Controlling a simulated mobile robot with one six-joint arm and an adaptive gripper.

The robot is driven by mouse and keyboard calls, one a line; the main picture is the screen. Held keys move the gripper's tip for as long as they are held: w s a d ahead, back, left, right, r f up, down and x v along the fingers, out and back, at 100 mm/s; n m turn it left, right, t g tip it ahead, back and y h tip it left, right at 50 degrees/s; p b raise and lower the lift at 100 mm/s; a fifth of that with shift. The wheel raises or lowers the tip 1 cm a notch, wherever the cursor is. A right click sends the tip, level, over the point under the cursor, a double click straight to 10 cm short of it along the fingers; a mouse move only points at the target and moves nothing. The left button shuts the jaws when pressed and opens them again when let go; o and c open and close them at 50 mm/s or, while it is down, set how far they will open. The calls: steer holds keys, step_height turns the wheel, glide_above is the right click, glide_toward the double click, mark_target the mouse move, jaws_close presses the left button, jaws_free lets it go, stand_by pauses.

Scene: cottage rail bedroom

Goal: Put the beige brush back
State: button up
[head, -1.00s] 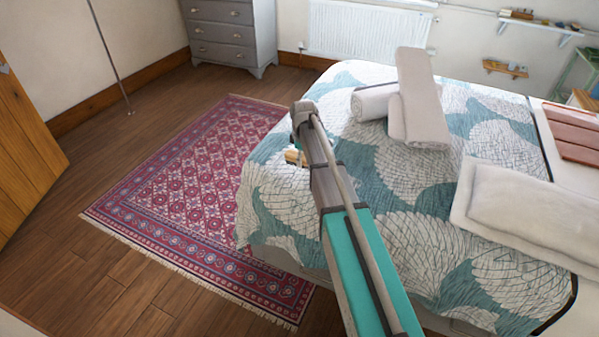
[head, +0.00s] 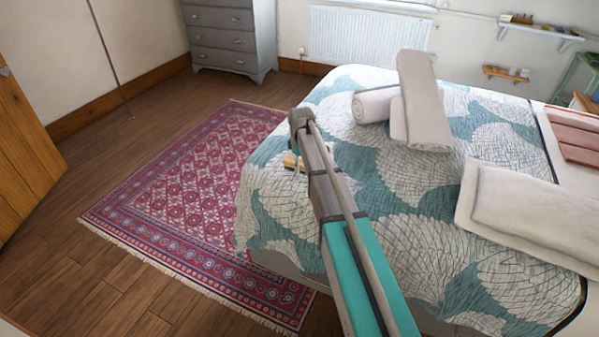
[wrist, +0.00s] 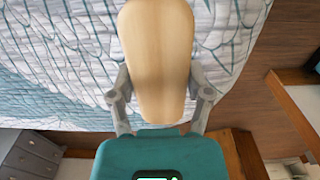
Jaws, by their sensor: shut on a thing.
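The beige brush (wrist: 157,50) is a smooth, rounded, light wooden shape in the wrist view, its long side towards the camera. My gripper (wrist: 160,88) is shut on it, with one grey finger along each side. Its bristles do not show, and the fingertips are partly hidden behind it. In the head view a small part of the brush (head: 292,161) shows left of my arm, in front of the bed's near left side. The rest of it and most of my gripper are hidden by my arm there.
The bed (head: 400,245) carries rolled and folded towels (head: 425,105) and a pillow-like white bundle (head: 540,215). A patterned red rug (head: 190,190) lies left of it. A wall shelf (head: 540,30) and a smaller wooden ledge (head: 505,74) hold small items. A grey dresser (head: 230,38) stands at the back.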

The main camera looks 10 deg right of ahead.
mark_target(301, 163)
steer(key=shift+f+b, duration=0.7)
steer(key=shift+f, duration=0.35)
steer(key=shift+f, duration=0.1)
steer(key=o, duration=1.1)
step_height(301, 163, up, 12)
steer(key=p, duration=1.2)
steer(key=shift+s, duration=0.2)
steer(key=s+m, duration=1)
steer(key=s, duration=1.9)
steer(key=shift+a+m, duration=0.3)
steer(key=shift+m, duration=0.1)
